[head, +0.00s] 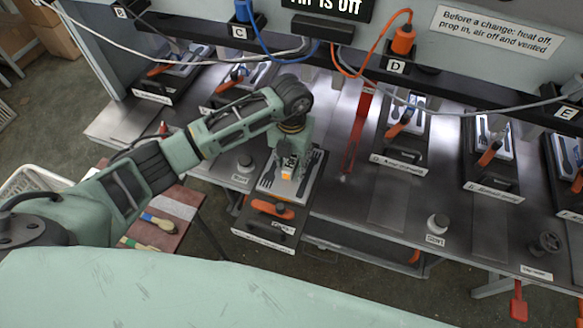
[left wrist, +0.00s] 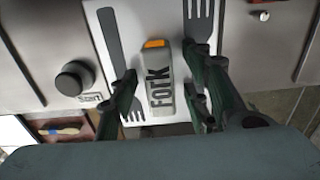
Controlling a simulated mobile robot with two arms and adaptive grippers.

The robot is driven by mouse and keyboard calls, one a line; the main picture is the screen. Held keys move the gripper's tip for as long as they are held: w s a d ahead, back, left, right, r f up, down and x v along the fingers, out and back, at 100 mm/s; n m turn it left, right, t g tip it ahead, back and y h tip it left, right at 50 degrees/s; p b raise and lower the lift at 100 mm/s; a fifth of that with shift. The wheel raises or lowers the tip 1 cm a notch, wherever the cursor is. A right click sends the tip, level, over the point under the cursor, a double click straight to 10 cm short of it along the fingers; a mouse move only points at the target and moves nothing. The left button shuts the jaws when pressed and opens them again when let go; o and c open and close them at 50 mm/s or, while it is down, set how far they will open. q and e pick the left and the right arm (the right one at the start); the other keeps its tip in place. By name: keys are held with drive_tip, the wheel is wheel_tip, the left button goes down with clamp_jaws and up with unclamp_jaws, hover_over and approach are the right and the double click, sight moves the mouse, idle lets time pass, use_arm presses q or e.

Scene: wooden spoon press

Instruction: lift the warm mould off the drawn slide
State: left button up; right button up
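The drawn slide (head: 264,224) sticks out past the bench's front edge, with an orange handle (head: 272,209) on its front part. On it lies a pale mould plate (head: 313,178) with dark cutlery shapes; the plate also shows in the left wrist view (left wrist: 205,45). A grey block marked "Fork" (left wrist: 158,85), with an orange patch on top, stands at the plate's middle. Gaps show between the fingers and the block. In the head view my left gripper (head: 290,160) partly hides the plate. My right gripper is not seen.
Similar stations with plates and orange handles (head: 403,127) line the bench on both sides. A round knob (head: 245,163) stands left of the slide. A red bar (head: 356,130) is to its right. Cables hang above. A sign (head: 326,6) reads "Air is off". Brushes (head: 160,222) lie at left.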

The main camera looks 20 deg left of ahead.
use_arm(q)
clamp_jaws()
idle(0.4)
drive_tip(key=shift+w+r, duration=0.15)
drive_tip(key=shift+r, duration=0.1)
